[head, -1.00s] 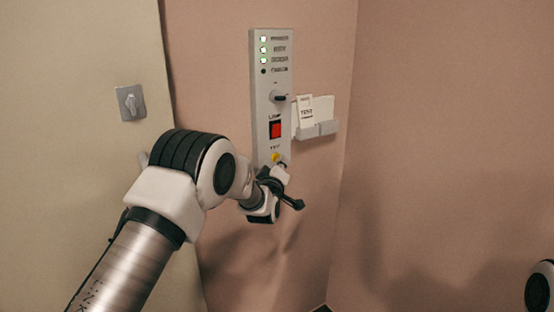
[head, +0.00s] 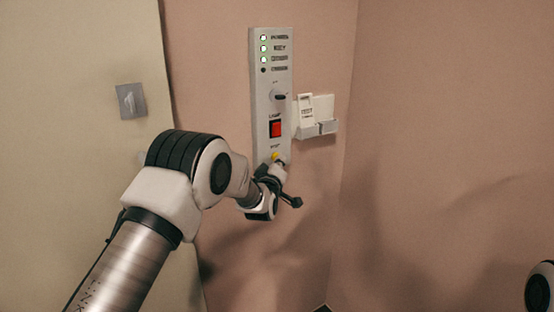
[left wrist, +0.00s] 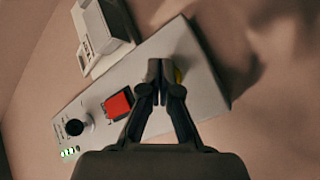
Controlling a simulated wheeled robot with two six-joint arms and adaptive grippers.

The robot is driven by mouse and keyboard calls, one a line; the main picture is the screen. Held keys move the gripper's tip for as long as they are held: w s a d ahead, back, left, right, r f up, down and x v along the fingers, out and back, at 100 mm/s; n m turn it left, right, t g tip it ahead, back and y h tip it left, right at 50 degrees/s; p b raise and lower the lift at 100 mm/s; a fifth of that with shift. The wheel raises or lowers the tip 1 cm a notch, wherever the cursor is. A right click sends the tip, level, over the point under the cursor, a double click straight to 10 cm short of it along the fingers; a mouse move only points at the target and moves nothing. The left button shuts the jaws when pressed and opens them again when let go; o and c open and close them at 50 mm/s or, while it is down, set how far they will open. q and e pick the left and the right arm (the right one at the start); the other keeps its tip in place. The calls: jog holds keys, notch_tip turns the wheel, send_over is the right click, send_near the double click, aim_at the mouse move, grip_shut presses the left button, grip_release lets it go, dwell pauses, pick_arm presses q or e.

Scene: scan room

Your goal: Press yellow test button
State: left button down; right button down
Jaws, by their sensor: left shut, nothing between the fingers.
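The yellow test button (head: 275,156) is near the bottom of the grey wall panel (head: 259,100). In the left wrist view the yellow button (left wrist: 178,76) shows only as a sliver, partly hidden behind my fingertips. My left gripper (head: 281,164) is shut and empty, with its fingertips at the lower end of the panel, right by the button. In the left wrist view the closed left fingertips (left wrist: 160,72) overlap the button's edge; I cannot tell whether they touch it. My right gripper is not in view.
Above the button are a red lamp switch (head: 275,129), a black knob (head: 280,97) and several indicator lights (head: 264,49). A card holder (head: 318,129) is on the wall to the right. A switch plate (head: 131,101) is at the left.

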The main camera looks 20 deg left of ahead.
pick_arm(q)
jog(key=shift+d, duration=0.1)
dwell(0.3)
jog(key=shift+s+d, duration=0.3)
jog(key=s+d, duration=0.3)
jog(key=d, duration=0.1)
jog(key=shift+s+d, duration=0.35)
dwell(0.6)
